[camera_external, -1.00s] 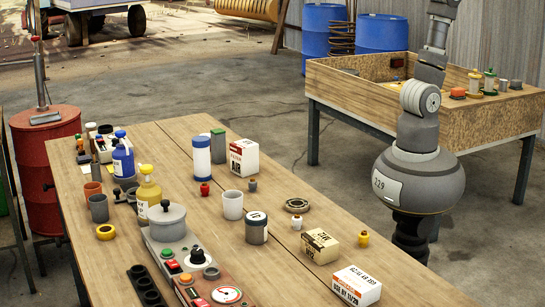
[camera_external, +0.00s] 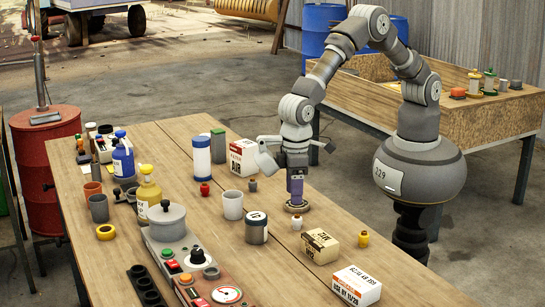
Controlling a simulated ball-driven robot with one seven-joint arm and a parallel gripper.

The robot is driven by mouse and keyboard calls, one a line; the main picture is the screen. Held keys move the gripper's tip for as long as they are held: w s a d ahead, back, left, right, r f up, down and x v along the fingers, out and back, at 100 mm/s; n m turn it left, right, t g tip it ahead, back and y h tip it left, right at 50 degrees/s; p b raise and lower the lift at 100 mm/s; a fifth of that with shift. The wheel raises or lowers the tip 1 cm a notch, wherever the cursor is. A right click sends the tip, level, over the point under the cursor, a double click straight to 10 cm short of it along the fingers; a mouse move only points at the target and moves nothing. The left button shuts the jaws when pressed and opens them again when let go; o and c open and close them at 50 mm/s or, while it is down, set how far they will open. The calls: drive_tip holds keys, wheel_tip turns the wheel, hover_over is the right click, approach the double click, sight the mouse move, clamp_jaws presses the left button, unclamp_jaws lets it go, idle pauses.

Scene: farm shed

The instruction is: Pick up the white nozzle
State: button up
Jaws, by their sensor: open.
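The white nozzle (camera_external: 296,223) is a small upright piece on the wooden table, near its right edge. The gap between the fingers is hard to make out from this side. The white nozzle is in plain view and looks apart from the gripper.
Close by stand a grey jar (camera_external: 256,229), a white cup (camera_external: 233,206), a tan box (camera_external: 320,246) and a yellow nozzle (camera_external: 363,239). A red-and-white box (camera_external: 243,158) stands farther back. Bare tabletop (camera_external: 285,275) lies in front of the jar.

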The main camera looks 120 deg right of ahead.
sight(297, 215)
drive_tip(key=f+b, duration=0.1)
drive_tip(key=f, duration=0.1)
drive_tip(key=f+b, duration=0.1)
drive_tip(key=f, duration=0.2)
drive_tip(key=f+b, duration=0.1)
drive_tip(key=f, duration=0.2)
drive_tip(key=shift+s+a+f, duration=0.15)
drive_tip(key=shift+s+f, duration=0.1)
drive_tip(key=shift+s, duration=0.15)
drive_tip(key=shift+r, duration=0.15)
drive_tip(key=shift+c, duration=0.6)
clamp_jaws()
